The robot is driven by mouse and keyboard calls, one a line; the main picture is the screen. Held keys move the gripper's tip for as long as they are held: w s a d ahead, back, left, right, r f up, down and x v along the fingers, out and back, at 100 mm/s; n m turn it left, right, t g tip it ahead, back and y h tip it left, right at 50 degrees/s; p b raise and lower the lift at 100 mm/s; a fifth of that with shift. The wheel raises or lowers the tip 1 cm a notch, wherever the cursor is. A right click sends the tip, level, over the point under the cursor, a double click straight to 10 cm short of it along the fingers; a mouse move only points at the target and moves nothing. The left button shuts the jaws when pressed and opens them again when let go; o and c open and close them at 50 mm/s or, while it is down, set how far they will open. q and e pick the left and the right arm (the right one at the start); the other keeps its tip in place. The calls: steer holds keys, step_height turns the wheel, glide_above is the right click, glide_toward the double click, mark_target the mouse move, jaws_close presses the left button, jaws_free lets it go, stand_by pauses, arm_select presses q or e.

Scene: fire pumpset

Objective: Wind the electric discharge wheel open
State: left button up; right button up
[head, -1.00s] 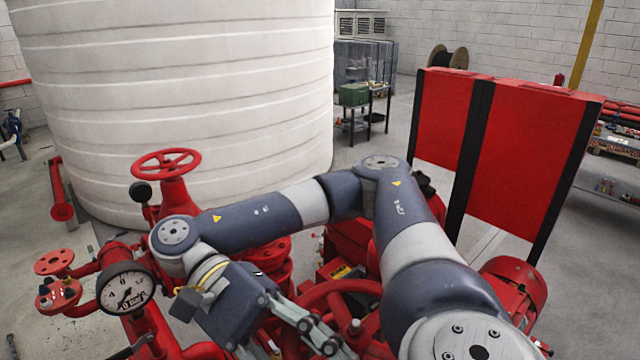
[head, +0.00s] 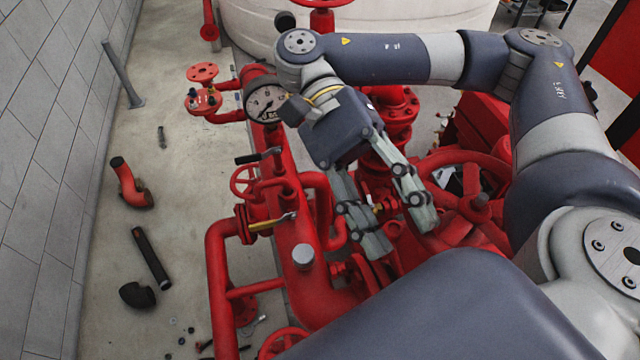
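A large red handwheel (head: 478,203) lies to the right of my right gripper, partly hidden by my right arm; I cannot tell for sure whether it is the electric discharge wheel. My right gripper (head: 400,232) points downward with its two fingers apart and nothing between them that it visibly grips. Its right fingertip is close to the left rim of this wheel; whether they touch is unclear. Another red handwheel (head: 320,3) is cut off at the top edge, and part of a third (head: 284,343) shows at the bottom. My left gripper is out of view.
A pressure gauge (head: 266,103) and red pipework (head: 222,270) with a yellow-handled valve (head: 272,224) stand left of the gripper. A white tank (head: 430,18) is behind. Loose pipe pieces (head: 150,257) lie on the floor at left, beside a grey block wall (head: 45,150).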

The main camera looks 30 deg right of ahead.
steer(key=w+a+r, duration=0.2)
steer(key=w+a, duration=0.3)
steer(key=a, duration=0.1)
steer(key=shift+w+a+r+b, duration=0.15)
steer(key=shift+a+r+b, duration=0.2)
steer(key=shift+a, duration=0.05)
stand_by(0.4)
steer(key=shift+c, duration=0.6)
